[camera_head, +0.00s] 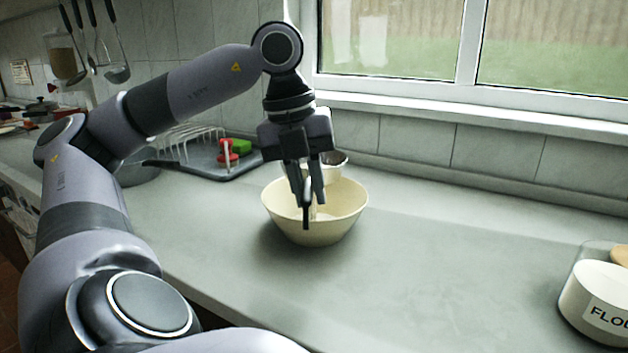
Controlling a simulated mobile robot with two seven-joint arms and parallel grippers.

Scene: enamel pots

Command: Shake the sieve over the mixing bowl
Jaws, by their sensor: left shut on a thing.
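The cream mixing bowl (345,212) stands upright on the grey counter, in the middle of the view. My left gripper (307,200) points down over the bowl and is shut on what looks like the sieve's handle, a thin dark piece between its fingers. A small cream round thing with a dark inside, probably the sieve (338,159), shows behind the fingers at the bowl's far rim. It is mostly hidden by the gripper, and I cannot tell its tilt or whether it touches the bowl. My right gripper is not in view.
A dark drying tray with a wire rack (190,145) stands at the back left, with a red thing (227,154) and a green block (240,146). A flour canister (598,300) stands at the right edge. The counter between bowl and canister is clear. Ladles hang upper left.

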